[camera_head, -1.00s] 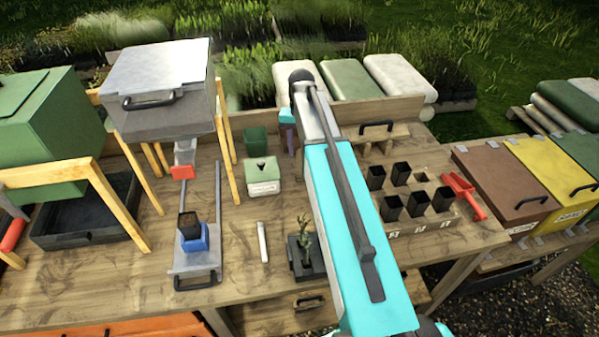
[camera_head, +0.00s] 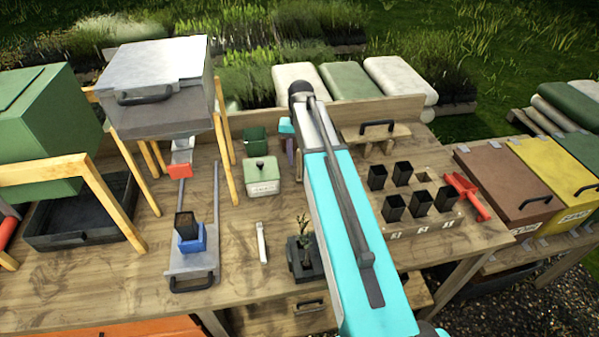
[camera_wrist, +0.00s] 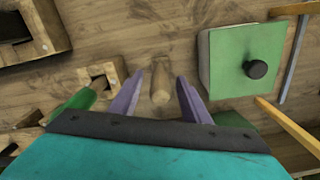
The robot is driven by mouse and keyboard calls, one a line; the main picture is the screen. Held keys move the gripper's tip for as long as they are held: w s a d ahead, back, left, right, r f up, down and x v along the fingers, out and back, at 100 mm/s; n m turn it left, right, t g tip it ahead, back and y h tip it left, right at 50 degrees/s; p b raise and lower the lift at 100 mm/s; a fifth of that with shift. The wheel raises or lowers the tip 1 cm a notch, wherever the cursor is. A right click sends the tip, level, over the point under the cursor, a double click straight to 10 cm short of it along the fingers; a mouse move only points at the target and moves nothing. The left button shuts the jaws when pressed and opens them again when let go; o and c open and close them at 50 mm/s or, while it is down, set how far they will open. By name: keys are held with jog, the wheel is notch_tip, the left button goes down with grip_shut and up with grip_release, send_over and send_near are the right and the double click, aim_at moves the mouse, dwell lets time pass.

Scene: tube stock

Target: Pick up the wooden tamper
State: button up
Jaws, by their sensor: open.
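The wooden tamper (camera_wrist: 160,84) is a small light-brown wooden cylinder on the bench. In the wrist view it lies between the two purple fingers of my gripper (camera_wrist: 160,76), with a gap on each side. The gripper is open and holds nothing. In the head view the gripper (camera_head: 290,146) shows only partly at the left of my arm, and the tamper is hidden there.
A green-lidded box (camera_wrist: 240,60) with a dark knob stands close to the right of my gripper in the wrist view. A green pot (camera_head: 255,141) stands behind it.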

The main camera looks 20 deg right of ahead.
aim_at(300, 165)
jog(key=shift+f+b, duration=0.9)
jog(key=shift+f, duration=0.85)
jog(key=shift+c, duration=0.5)
grip_shut()
